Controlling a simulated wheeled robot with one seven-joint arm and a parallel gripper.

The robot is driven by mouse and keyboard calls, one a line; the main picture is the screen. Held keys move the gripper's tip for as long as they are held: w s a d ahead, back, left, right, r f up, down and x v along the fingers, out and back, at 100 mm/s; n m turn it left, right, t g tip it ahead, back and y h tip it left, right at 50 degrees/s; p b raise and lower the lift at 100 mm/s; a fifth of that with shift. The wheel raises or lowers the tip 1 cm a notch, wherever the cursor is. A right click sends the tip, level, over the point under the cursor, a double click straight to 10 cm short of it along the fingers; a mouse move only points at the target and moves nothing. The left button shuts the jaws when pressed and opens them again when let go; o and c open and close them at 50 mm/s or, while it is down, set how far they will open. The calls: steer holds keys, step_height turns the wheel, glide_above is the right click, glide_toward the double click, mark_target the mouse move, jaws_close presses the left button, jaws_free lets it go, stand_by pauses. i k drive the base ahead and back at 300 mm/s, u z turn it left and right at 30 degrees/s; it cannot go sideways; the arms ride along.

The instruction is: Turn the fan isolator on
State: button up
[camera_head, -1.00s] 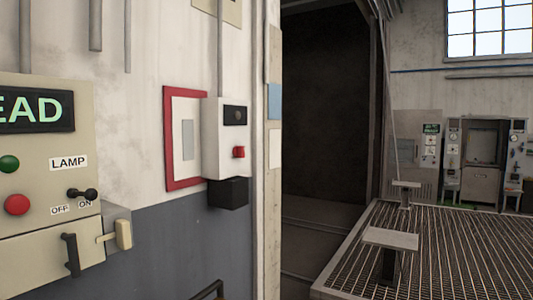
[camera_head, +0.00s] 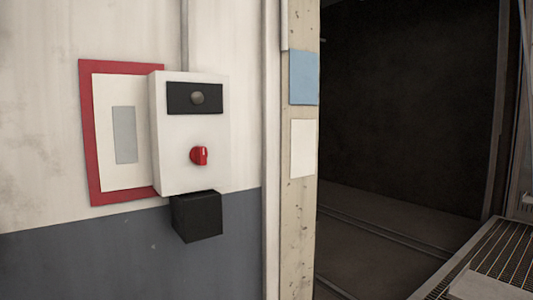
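A white wall box (camera_head: 180,130) with a red rotary knob (camera_head: 200,155) on its front is left of centre; it looks like the fan isolator, though no label is readable. The knob's exact pointer position is hard to tell. My gripper is not in view.
A red-framed panel (camera_head: 86,150) is on the wall behind the box, and a black block (camera_head: 197,216) is below it. A post with blue (camera_head: 304,78) and white (camera_head: 303,148) plates stands right. Beyond are a dark opening (camera_head: 405,110) and grated platform (camera_head: 495,262).

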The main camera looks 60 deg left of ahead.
mark_target(198, 155)
steer(key=i, duration=0.6)
steer(key=u, duration=4.05)
steer(key=i, duration=0.5)
